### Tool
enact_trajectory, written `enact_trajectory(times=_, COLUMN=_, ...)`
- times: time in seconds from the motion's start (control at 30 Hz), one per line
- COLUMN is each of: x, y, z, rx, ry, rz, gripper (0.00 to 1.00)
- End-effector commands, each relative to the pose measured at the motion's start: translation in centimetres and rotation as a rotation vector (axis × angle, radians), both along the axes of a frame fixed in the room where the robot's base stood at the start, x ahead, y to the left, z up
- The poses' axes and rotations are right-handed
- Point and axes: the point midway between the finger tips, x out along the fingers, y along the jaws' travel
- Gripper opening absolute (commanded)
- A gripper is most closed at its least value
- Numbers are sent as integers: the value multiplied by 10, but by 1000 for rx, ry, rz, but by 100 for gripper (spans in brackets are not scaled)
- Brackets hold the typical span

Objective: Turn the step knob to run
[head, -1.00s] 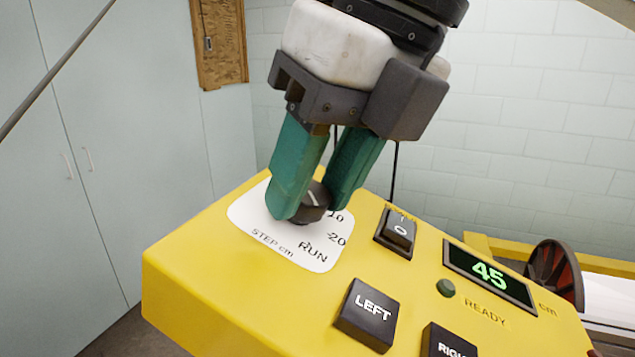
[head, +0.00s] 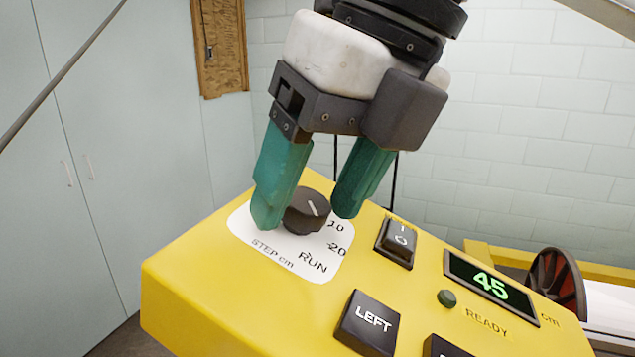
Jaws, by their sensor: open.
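The step knob (head: 302,220) is a dark round dial with a white pointer line on top. It sits on a white label plate (head: 275,256) marked 10, 20, RUN and STEP cm. The pointer line slants down to the right, nearer the 10 and 20 side than the RUN word; I cannot tell its exact setting. My gripper (head: 306,211) is open above the panel, its two green fingers on either side of the knob. A gap shows between the knob and the right finger; the left finger overlaps the knob's left edge in the picture, and contact there is unclear.
A dark red wheel (head: 555,285) stands behind at right.

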Motion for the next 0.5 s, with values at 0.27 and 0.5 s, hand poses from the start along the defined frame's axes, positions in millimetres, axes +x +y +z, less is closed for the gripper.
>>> enact_trajectory(times=0.27, x=-3, y=-10, z=24, rx=0, ry=-3, rz=-3, gripper=66)
enact_trajectory(times=0.5, x=-9, y=-27, z=67, rx=0, ry=-3, rz=-4, gripper=66)
